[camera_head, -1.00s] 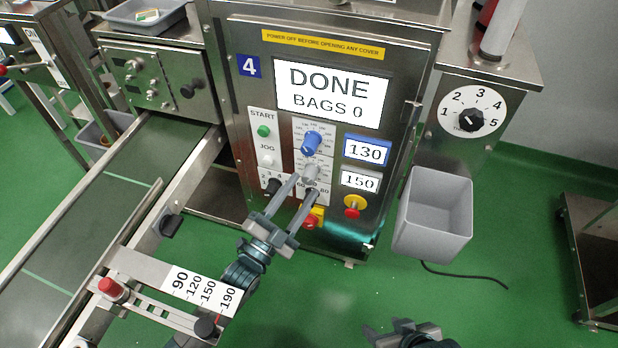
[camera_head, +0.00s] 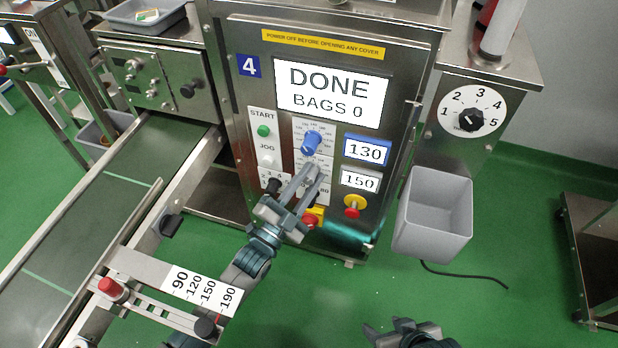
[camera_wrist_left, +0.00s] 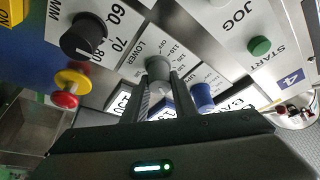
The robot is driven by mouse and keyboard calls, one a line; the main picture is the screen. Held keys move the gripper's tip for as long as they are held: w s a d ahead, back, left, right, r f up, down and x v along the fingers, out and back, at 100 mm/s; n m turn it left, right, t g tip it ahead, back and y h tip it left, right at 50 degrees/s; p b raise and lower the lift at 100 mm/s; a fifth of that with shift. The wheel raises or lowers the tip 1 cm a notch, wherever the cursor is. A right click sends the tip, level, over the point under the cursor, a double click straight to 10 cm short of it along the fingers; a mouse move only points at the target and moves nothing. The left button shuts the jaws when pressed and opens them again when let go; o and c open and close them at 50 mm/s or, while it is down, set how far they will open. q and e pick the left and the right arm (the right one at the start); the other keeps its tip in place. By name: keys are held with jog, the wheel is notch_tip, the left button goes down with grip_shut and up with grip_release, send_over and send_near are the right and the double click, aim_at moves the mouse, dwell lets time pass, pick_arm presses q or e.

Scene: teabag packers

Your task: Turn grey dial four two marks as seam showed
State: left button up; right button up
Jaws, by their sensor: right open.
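The packer with the blue number 4 (camera_head: 249,65) carries a blue dial (camera_head: 311,143) and, below it, a small grey dial (camera_wrist_left: 158,68). My left gripper (camera_head: 312,170) reaches up to the panel from below. Its fingers stand on both sides of the grey dial, close against it, and largely hide it in the head view. The grey dial's pointer mark cannot be read. Beside it a blue display reads 130 (camera_head: 366,151) and a grey display reads 150 (camera_head: 359,181). My right gripper (camera_head: 400,328) is open and empty at the bottom edge, away from the panel.
The large screen (camera_head: 332,95) reads DONE, BAGS 0. A red and yellow stop button (camera_head: 354,206) sits right of the dials. A green conveyor (camera_head: 110,200) lies at left.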

pick_arm(q)
jog(key=shift+f+n, duration=0.1)
jog(key=shift+n, duration=0.6)
pick_arm(e)
jog(key=shift+w, duration=0.15)
pick_arm(q)
jog(key=shift+n+t+y, duration=0.3)
jog(key=shift+n+t, duration=0.2)
jog(key=shift+n, duration=0.2)
jog(key=n+t+y, duration=0.1)
jog(key=n, duration=0.2)
jog(key=n+t+y, duration=0.1)
jog(key=n, duration=0.2)
jog(key=shift+b, duration=0.3)
jog(key=n+y, duration=0.1)
jog(key=n, duration=0.1)
jog(key=n+t+y, duration=0.1)
jog(key=n+y, duration=0.1)
jog(key=n, duration=0.1)
jog(key=shift+a, duration=0.15)
jog(key=n+y, duration=0.1)
jog(key=n, duration=0.1)
jog(key=shift+n+p, duration=0.3)
jog(key=shift+p, duration=0.05)
jog(key=shift+n+y, duration=0.3)
pick_arm(e)
jog(key=shift+s+d, duration=0.1)
jog(key=shift+s, duration=0.15)
